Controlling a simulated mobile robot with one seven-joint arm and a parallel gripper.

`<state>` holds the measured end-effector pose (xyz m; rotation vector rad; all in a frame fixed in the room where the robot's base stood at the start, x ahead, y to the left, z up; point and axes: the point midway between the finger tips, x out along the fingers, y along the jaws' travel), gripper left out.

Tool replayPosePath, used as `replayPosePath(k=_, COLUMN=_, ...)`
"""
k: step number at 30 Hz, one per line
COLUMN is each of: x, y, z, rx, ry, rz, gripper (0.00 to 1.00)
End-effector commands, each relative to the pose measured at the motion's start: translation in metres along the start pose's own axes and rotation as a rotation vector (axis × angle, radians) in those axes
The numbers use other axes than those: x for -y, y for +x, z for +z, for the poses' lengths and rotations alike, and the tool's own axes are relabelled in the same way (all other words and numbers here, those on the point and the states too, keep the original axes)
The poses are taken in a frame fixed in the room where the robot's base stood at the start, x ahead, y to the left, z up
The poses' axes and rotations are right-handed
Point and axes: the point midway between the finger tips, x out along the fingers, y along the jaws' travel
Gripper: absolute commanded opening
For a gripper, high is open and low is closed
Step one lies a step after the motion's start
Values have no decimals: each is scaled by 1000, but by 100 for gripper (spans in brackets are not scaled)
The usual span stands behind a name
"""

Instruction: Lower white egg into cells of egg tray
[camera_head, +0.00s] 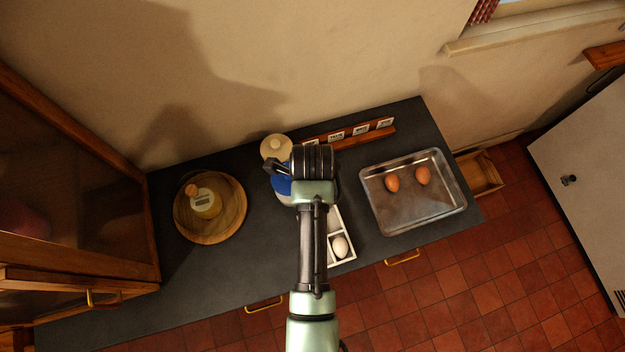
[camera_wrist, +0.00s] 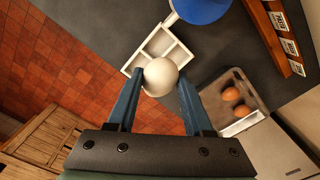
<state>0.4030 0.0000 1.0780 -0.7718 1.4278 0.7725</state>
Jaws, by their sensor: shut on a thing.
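My gripper (camera_wrist: 160,82) is shut on a white egg (camera_wrist: 160,74), held between its two blue fingertips in the wrist view. Behind the egg lies the white egg tray (camera_wrist: 152,45) with square cells; the visible cells look empty. The held egg covers the tray's lower corner. In the head view the tray (camera_head: 352,257) sits at the counter's front edge, partly hidden by my arm, which also hides my gripper. A white egg (camera_head: 340,246) shows there at the near cell; I cannot tell whether it is the held one.
A metal tray (camera_head: 408,222) with two brown eggs (camera_head: 392,183) stands to the right. A round wooden board (camera_head: 183,228) with a scale is at left. A blue object (camera_head: 281,186) and a lidded jar (camera_head: 275,146) stand behind the arm. A card rail (camera_head: 350,140) runs along the back.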

Motion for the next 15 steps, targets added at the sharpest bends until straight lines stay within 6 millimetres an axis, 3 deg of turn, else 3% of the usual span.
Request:
replayPosePath(k=6, x=-2, y=-10, z=-2, rx=-2, ry=211, rz=0, gripper=32)
replayPosePath(k=15, x=-3, y=5, z=-2, rx=-2, ry=260, rz=0, gripper=32)
